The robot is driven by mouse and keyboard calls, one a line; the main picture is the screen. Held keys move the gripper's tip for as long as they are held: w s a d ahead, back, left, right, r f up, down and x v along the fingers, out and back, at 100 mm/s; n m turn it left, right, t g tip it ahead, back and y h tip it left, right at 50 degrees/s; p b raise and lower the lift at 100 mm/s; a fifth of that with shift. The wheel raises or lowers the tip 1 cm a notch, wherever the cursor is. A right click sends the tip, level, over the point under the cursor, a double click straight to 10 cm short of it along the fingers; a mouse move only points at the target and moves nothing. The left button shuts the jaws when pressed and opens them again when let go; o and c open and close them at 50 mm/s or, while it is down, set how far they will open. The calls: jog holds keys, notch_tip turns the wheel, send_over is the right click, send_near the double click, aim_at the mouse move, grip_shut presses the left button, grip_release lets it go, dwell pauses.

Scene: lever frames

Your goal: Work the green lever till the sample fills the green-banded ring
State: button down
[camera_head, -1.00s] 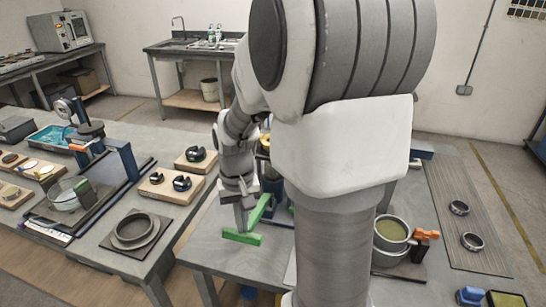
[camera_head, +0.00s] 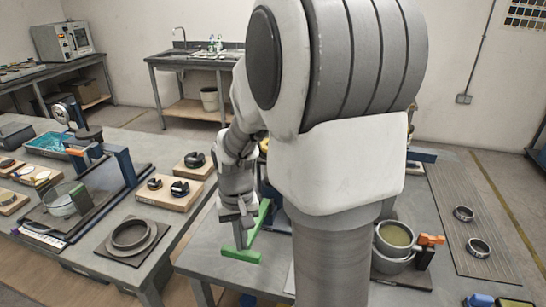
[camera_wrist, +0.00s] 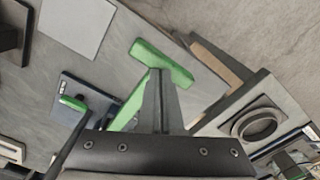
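The green lever (camera_head: 241,255) has a T-shaped end with a crossbar over the front of the middle table; its shaft runs back behind my arm. It also shows in the wrist view (camera_wrist: 162,62), with the shaft running down-left. My gripper (camera_head: 240,243) is at the lever's end, beside the shaft and close to the crossbar. In the wrist view my gripper's fingers (camera_wrist: 159,75) are together, with nothing seen between them. The tips overlap the crossbar's near edge; contact is unclear. I cannot make out the sample or the green-banded ring; my arm hides much of the table.
A bowl with olive contents (camera_head: 396,235) and an orange clamp (camera_head: 431,239) stand right of my arm. A left table holds a grey round dish (camera_head: 131,234) and wooden blocks (camera_head: 175,190). A blue-grey block with a green top (camera_wrist: 72,103) is near the lever.

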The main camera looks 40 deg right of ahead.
notch_tip(320, 180, up, 14)
jog(key=w+d+p, duration=0.1)
jog(key=p, duration=1)
jog(key=shift+d, duration=0.3)
jog(key=shift+w+r, duration=0.1)
